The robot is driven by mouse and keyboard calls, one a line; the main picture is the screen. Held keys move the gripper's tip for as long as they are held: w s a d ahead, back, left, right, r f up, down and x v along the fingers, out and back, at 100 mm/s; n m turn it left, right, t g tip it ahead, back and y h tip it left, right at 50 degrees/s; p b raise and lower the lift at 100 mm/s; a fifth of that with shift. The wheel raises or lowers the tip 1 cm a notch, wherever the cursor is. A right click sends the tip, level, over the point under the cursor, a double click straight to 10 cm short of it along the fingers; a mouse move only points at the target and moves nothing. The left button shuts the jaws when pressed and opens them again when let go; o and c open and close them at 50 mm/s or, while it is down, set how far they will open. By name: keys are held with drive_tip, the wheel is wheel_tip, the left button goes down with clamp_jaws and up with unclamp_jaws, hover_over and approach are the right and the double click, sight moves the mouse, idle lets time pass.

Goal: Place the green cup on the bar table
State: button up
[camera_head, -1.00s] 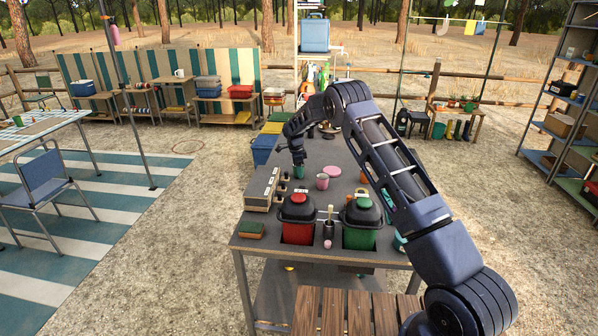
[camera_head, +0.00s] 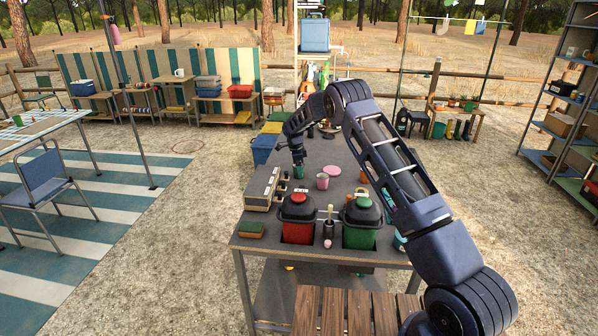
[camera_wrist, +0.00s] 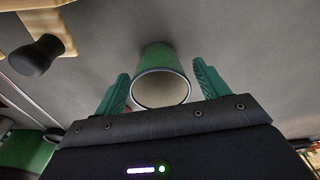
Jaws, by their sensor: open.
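The green cup (camera_wrist: 160,62) stands on the grey table top, with its pale open rim toward the wrist camera. My gripper (camera_wrist: 160,85) is open, with its two green fingers on either side of the cup. In the head view the green cup (camera_head: 299,171) shows small below my gripper (camera_head: 298,160), on the left part of the grey table (camera_head: 335,190). I cannot tell which surface is the bar table.
A pink cup (camera_head: 322,181) and a pink disc (camera_head: 332,171) stand right of the green cup. A beige box (camera_head: 262,188) lies to its left. A checkered table (camera_head: 30,128) stands far left.

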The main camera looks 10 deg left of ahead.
wheel_tip(320, 180, up, 11)
drive_tip(key=a, duration=0.1)
drive_tip(key=s+d+r+n+y, duration=0.1)
drive_tip(key=s+d+r+n, duration=0.35)
drive_tip(key=d+r, duration=1.15)
drive_tip(key=s+d+r+n+t, duration=0.2)
drive_tip(key=s+d+r+n, duration=0.1)
drive_tip(key=s+d+r, duration=1.05)
drive_tip(key=s+d+n, duration=0.1)
drive_tip(key=s+d, duration=0.2)
drive_tip(key=s, duration=0.4)
drive_tip(key=s+d+r+n+t+y, duration=0.1)
drive_tip(key=s+d, duration=0.3)
drive_tip(key=s, duration=0.2)
drive_tip(key=s+d+n, duration=0.2)
drive_tip(key=s+d, duration=0.1)
drive_tip(key=s, duration=0.4)
drive_tip(key=s+d+f+n, duration=0.2)
drive_tip(key=s+f, duration=0.1)
drive_tip(key=s, duration=0.5)
drive_tip(key=s+d+f+n+t, duration=0.1)
drive_tip(key=s+d+f, duration=0.2)
drive_tip(key=s, duration=0.6)
drive_tip(key=shift+d+n+h, duration=0.15)
drive_tip(key=shift+n+h, duration=0.15)
drive_tip(key=shift+n, duration=0.05)
